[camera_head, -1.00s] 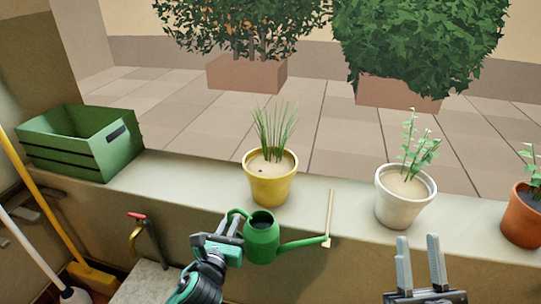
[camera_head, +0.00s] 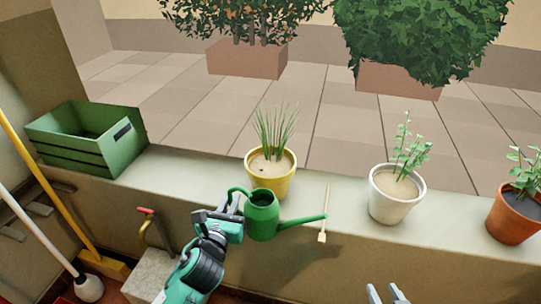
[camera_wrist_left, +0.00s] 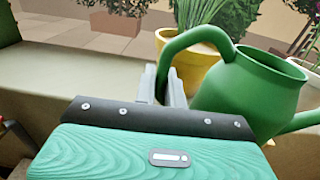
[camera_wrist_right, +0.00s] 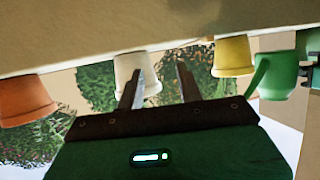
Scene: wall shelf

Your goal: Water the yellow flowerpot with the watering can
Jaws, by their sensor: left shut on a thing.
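The green watering can (camera_head: 263,217) is in the air just in front of the ledge, its spout pointing right in the head view. My left gripper (camera_head: 234,202) is shut on its handle; the handle also shows in the left wrist view (camera_wrist_left: 195,38). The can is upright or nearly so. The yellow flowerpot (camera_head: 270,184) with grassy leaves stands on the ledge just behind the can, which overlaps its lower edge in the head view. My right gripper (camera_head: 387,294) is open and empty at the bottom edge, low in front of the ledge.
A white pot (camera_head: 394,204) and a terracotta pot (camera_head: 514,219) stand to the right on the ledge (camera_head: 450,205). A small wooden stick (camera_head: 325,215) is near the spout. A green crate (camera_head: 87,140) sits at the left end. A tap (camera_head: 148,214) is below.

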